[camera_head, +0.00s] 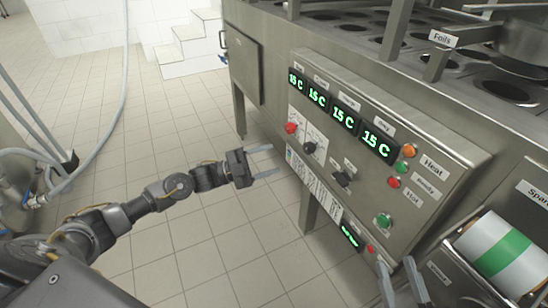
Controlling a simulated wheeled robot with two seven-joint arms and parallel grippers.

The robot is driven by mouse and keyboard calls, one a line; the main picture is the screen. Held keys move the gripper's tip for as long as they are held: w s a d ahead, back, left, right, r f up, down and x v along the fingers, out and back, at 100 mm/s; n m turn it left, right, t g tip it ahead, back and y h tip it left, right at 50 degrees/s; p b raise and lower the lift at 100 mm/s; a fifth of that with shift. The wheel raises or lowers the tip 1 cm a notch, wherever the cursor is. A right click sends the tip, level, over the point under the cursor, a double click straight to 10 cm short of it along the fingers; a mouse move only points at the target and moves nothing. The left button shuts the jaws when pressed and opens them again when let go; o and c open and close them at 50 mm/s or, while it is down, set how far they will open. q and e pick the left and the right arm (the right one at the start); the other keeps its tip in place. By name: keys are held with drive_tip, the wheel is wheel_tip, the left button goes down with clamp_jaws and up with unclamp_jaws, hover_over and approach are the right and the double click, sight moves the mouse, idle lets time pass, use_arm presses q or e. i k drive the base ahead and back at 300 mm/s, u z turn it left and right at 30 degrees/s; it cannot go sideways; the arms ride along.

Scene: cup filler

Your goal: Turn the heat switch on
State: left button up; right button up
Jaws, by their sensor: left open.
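The control panel (365,215) is on the front of the steel machine. It carries a red knob (291,128), a black knob (309,148) and another black knob (342,179). Their small labels are too blurred to read, so I cannot tell which is the heat switch. A "Heat" label (432,167) sits beside an orange lamp (409,150). My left gripper (270,161) is open and empty, left of the panel and apart from it. My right gripper (401,284) shows at the bottom right with its fingers spread and empty, below the panel's green button (383,220).
Four green displays (345,117) read about 15 C. A roll of film (495,250) with a green stripe is at the right. A pot (525,42) stands on the machine top. Tiled floor (190,120) is clear left of the machine.

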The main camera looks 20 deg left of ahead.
sight(342, 179)
drive_tip(key=k, duration=1)
